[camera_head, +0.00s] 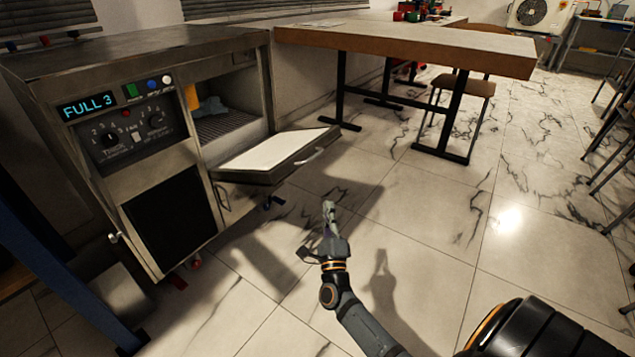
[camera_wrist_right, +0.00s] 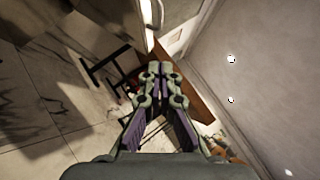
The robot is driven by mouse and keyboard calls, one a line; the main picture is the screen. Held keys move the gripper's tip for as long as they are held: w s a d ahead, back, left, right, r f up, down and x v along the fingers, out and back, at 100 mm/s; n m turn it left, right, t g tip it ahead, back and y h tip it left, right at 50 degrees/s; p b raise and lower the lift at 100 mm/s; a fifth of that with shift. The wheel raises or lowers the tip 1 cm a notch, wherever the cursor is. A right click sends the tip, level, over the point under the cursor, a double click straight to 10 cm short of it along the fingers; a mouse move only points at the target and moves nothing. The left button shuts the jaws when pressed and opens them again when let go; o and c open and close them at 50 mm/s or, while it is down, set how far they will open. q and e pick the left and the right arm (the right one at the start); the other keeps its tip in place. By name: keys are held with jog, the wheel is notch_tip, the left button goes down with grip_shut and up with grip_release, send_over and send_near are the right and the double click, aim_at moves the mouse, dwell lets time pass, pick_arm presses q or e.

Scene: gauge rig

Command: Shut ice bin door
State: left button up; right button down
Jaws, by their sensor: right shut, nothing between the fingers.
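The ice bin door (camera_head: 272,152) is hinged at its lower edge and hangs open, tilted outward from the steel machine (camera_head: 150,60). Its inner face is a white panel, and a curved handle (camera_head: 309,157) sits at its free edge. The bin opening (camera_head: 222,105) behind it is exposed, with something yellow and blue inside. My right gripper (camera_head: 328,208) is shut and empty, below and right of the door and apart from it. In the right wrist view the closed fingers (camera_wrist_right: 160,72) show, with a pale edge and handle-like bar beyond them. My left gripper is not in view.
A wooden table (camera_head: 430,50) with dark legs and a chair (camera_head: 470,87) stand at the back right. The tiled floor around my right arm is clear.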

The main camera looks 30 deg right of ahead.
jog(key=w+a+r+b+x, duration=0.1)
jog(key=a+b+x, duration=0.1)
jog(key=x, duration=1)
jog(key=shift+w+b, duration=0.25)
jog(key=shift+b, duration=0.3)
jog(key=shift+a+r, duration=0.15)
jog(key=shift+r, duration=0.1)
